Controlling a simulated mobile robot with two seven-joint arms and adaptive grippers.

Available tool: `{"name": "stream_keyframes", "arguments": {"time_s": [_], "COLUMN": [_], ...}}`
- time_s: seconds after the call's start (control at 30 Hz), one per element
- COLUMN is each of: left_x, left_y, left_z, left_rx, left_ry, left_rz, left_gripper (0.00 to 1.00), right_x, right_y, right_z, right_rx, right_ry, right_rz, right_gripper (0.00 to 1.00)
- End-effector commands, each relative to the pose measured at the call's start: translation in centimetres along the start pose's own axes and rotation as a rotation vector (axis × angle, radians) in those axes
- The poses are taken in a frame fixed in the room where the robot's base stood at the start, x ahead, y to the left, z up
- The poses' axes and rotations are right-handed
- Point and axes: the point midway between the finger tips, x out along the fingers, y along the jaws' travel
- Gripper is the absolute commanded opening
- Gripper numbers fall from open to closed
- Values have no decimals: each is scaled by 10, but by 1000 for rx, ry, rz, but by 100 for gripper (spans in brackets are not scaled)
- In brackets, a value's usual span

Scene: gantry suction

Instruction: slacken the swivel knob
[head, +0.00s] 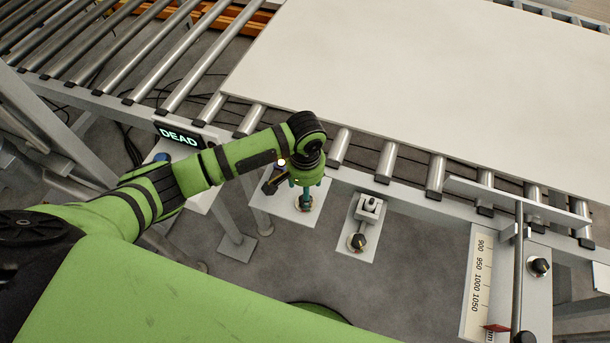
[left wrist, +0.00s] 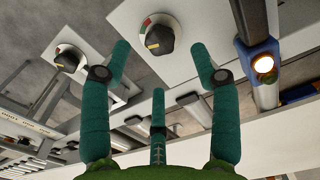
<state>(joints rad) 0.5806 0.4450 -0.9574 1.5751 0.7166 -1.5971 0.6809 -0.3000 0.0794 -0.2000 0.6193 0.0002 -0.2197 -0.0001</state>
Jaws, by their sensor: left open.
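My left gripper (head: 306,188) points down over a small light plate beside the roller conveyor. Its teal fingers are spread and hold nothing. In the left wrist view the open fingers (left wrist: 158,62) stand around and short of a black knob (left wrist: 160,38) with a yellow pointer on a white dial with red and green marks. In the head view the fingers largely hide this knob. A similar knob (head: 357,242) sits on the neighbouring plate to the right and also shows at left in the wrist view (left wrist: 67,61). No label shows which is the swivel knob. My right gripper is not in view.
A lit lamp on a blue collar (left wrist: 263,64) stands close beside the fingers. A large white panel (head: 420,90) lies on the rollers behind. A small screen (head: 180,135) reads DEAD. Another black knob (head: 539,266) sits near a scale (head: 478,285) at right.

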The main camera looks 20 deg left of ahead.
Motion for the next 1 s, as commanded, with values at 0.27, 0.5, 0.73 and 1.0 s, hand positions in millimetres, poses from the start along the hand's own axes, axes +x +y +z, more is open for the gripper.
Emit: {"name": "stream_keyframes", "arguments": {"time_s": [0.27, 0.5, 0.73, 1.0], "left_x": [-51, -64, -64, -67], "left_y": [0, -1, 0, -15], "left_z": [0, 1, 1, -79], "left_rx": [0, -2, -1, 78], "left_ry": [0, -3, -2, 384], "left_rz": [0, -1, -1, -27], "left_gripper": [62, 62, 62, 62], "right_x": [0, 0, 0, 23], "right_y": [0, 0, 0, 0], "right_z": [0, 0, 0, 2], "right_rx": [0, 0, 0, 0], "right_ry": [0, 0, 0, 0], "right_rz": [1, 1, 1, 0], "right_gripper": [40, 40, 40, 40]}}
